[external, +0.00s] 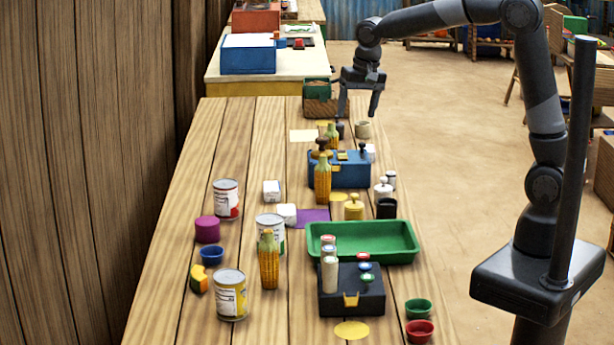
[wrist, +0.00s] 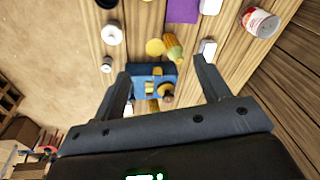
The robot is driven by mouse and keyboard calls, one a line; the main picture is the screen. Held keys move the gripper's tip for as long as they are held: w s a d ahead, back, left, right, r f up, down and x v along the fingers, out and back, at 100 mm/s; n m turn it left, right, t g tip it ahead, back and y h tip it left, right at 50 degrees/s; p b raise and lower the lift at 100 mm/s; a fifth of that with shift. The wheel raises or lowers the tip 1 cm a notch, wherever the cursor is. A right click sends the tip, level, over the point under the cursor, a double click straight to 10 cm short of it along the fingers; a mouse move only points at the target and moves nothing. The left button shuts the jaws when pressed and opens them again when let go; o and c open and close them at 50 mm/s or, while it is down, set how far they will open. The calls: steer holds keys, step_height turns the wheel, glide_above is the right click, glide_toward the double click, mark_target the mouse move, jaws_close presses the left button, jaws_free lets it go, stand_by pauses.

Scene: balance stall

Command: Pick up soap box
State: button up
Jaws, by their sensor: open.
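Several small white boxes could be the soap box; I cannot read a label on any. One white box (external: 272,190) stands left of the blue block, and another (external: 287,213) is beside the purple sheet. A third (external: 370,152) is partly hidden behind the blue block's right end. In the wrist view, one white box (wrist: 208,48) is near my right finger and another (wrist: 210,6) is at the top edge. My gripper (external: 358,108) is open and empty above the table's far end. In the wrist view its fingertips (wrist: 162,75) straddle the view of the blue block.
The blue block (external: 350,172) carries small items, with corn cobs (external: 323,182) beside it. Cans (external: 226,200), a green tray (external: 400,245), a black block (external: 340,300) and knobbed weights (external: 354,208) crowd the table (external: 175,270). The table's left strip is mostly bare.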

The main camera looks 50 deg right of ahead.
steer(key=w+a+f+m+g, duration=0.2)
steer(key=w+a+f, duration=0.6)
steer(key=a+f, duration=0.25)
steer(key=m, duration=0.1)
glide_above(286, 209)
steer(key=shift+h, duration=0.3)
steer(key=f, duration=1)
steer(key=shift+s+d+f, duration=0.15)
steer(key=shift+s, duration=0.1)
steer(key=shift+w+a+f, duration=0.1)
steer(key=shift+f, duration=1.5)
steer(key=shift+w+a+f, duration=0.1)
steer(key=shift+f, duration=1.45)
steer(key=c, duration=1.1)
